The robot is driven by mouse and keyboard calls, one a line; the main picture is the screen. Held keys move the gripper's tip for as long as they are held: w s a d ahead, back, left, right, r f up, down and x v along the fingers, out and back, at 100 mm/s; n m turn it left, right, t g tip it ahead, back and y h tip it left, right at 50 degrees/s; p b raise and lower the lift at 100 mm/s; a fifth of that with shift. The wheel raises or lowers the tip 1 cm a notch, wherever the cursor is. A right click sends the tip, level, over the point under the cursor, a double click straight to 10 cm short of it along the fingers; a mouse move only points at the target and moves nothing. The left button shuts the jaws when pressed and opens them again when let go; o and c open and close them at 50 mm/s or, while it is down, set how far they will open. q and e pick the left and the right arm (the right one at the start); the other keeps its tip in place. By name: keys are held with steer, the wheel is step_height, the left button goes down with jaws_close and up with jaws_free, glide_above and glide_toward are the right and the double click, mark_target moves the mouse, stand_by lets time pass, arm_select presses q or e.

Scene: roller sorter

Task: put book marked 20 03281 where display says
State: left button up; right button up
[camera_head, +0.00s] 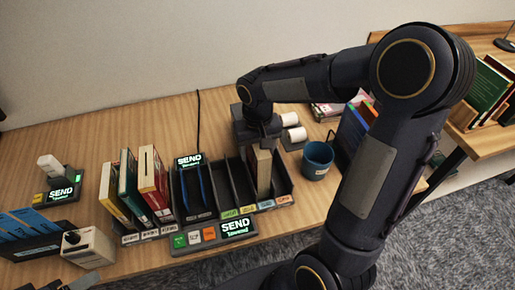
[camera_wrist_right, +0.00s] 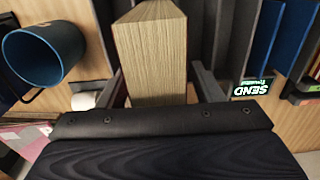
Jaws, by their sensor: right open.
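My right gripper (camera_head: 262,143) is open and points down over the dark divided sorter (camera_head: 222,178). Its fingers (camera_wrist_right: 160,88) stand on either side of a tan, wood-grained book (camera_wrist_right: 150,50). In the head view this book (camera_head: 262,172) stands upright in a right-hand compartment. Its marking cannot be read, so I cannot tell whether it is 20 03281. A display (camera_head: 237,227) in front of the sorter shows SEND in green over a smaller unreadable line. Similar displays stand behind the sorter (camera_head: 188,161) and at the left (camera_head: 62,193). My left gripper is out of view.
White, green and red books (camera_head: 152,180) stand left of the sorter. A blue cup (camera_head: 317,160) stands close to its right, with white rolls (camera_head: 291,127) behind. Blue folders (camera_head: 30,225) and a beige device (camera_head: 88,246) are at the front left. The back left table is clear.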

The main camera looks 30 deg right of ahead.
step_height(320, 180, up, 8)
steer(key=shift+f, duration=0.1)
stand_by(0.4)
steer(key=shift+s, duration=0.1)
stand_by(0.4)
steer(key=s+a+t+y, duration=0.2)
steer(key=s, duration=0.6)
steer(key=s+a+n+t+y, duration=0.1)
steer(key=s+a+t, duration=0.1)
steer(key=s, duration=0.6)
steer(key=shift+s+t+y, duration=0.4)
steer(key=shift+t, duration=0.4)
